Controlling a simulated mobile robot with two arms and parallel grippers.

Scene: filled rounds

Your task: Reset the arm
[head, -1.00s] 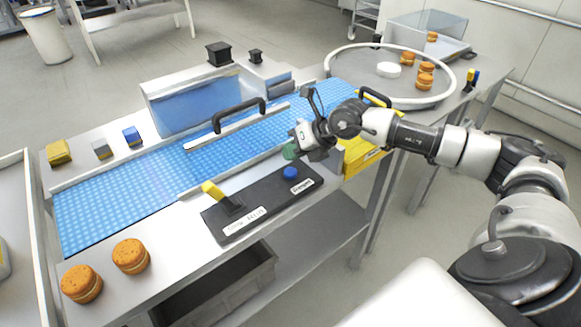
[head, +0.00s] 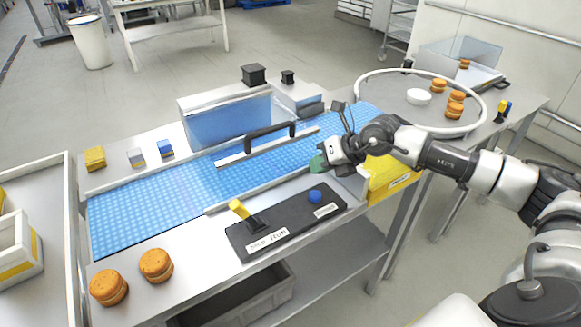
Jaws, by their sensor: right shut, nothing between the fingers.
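My right arm comes in from the right. Its gripper (head: 320,163) is shut and empty, with green at the fingertips. It hangs just above and behind the black control panel (head: 290,230), near the blue button (head: 315,196). The panel also bears a yellow-handled lever (head: 240,209) and white labels. My left gripper is not in the picture.
A blue conveyor belt (head: 145,208) with a black-handled guard crosses the table. Two round orange-brown sandwich cookies (head: 109,287) lie at the front left. A yellow bin (head: 392,177) sits beside the arm. A round turntable (head: 395,98) holds several more cookies.

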